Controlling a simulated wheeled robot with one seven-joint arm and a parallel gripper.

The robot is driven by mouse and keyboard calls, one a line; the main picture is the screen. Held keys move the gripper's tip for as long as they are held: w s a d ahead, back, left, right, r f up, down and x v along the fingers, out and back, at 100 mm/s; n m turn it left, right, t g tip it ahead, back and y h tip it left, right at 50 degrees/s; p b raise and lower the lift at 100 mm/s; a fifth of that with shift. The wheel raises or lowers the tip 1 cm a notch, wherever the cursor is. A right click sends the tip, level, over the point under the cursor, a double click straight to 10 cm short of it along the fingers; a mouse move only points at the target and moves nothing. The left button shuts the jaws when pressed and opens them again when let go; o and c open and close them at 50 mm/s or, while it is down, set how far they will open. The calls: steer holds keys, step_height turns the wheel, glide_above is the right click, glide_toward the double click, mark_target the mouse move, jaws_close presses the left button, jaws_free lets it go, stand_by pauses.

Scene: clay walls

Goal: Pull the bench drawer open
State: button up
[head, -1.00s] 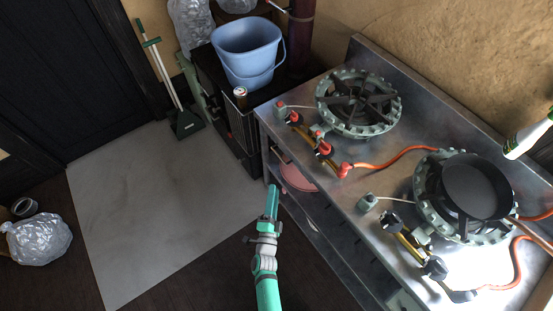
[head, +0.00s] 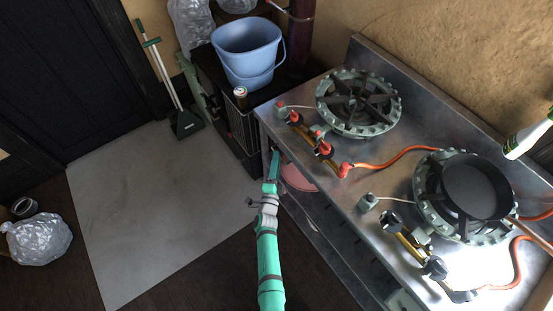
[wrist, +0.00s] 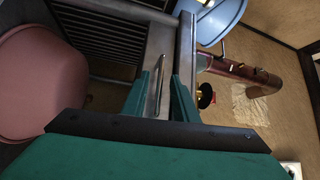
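The steel bench (head: 345,205) with gas burners on top stands at right in the head view. Its drawer front is mostly hidden under the top there. In the wrist view a steel front (wrist: 160,45) shows ahead, with a thin bar-like handle (wrist: 157,84) on it. My gripper (wrist: 161,88) has its two teal fingers apart, one on each side of the handle in the picture. I cannot tell whether they touch it. In the head view my gripper (head: 275,160) points at the bench's near left corner. No opening of the drawer shows.
A pink bowl (head: 297,178) sits on the shelf under the bench, close to my gripper; the wrist view shows it large at left (wrist: 42,85). A blue bucket (head: 247,50) stands on a black cabinet. The grey floor mat (head: 160,210) is clear.

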steer(key=shift+w, duration=0.45)
jaws_close()
steer(key=shift+d, duration=0.1)
stand_by(1.1)
